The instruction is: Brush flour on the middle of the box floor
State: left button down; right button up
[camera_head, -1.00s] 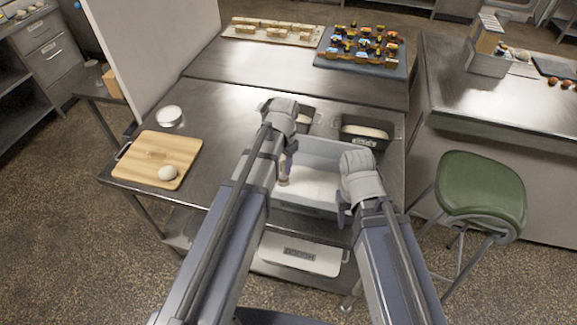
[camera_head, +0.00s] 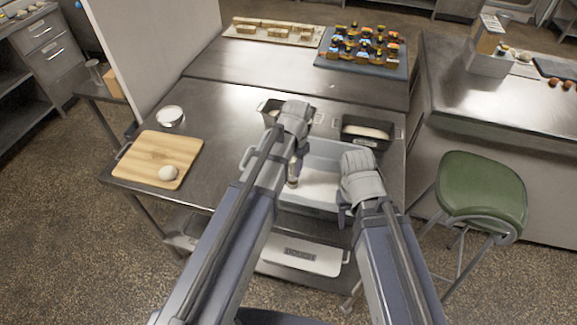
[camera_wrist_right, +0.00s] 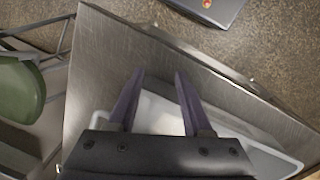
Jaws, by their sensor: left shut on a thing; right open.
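The box (camera_head: 312,203) is a pale grey open tub on the steel table, under both my grippers. Its floor (camera_head: 318,186) looks whitish; my arms hide parts of it. My left gripper (camera_head: 294,160) is shut on a brush (camera_head: 293,177) that hangs down over the box's left-middle part; I cannot tell whether its tip touches the floor. My right gripper (camera_head: 344,212) is at the box's right side, empty. In the right wrist view its two fingers (camera_wrist_right: 158,100) are apart, with the box (camera_wrist_right: 262,147) beyond and below them.
A wooden board (camera_head: 150,165) with a dough ball (camera_head: 168,173) and a white round dish (camera_head: 170,115) lie to the left. Dark loaf tins (camera_head: 368,143) stand behind the box. A green stool (camera_head: 482,185) is at right. The table between board and box is clear.

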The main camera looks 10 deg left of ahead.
pick_arm(q)
jog(key=shift+d, duration=1.6)
jog(key=shift+s+d, duration=0.2)
jog(key=shift+d, duration=3.1)
jog(key=shift+d, duration=0.1)
jog(key=shift+d, duration=1.5)
notch_tip(320, 180, up, 6)
jog(key=p, duration=0.6)
pick_arm(e)
notch_tip(320, 180, up, 6)
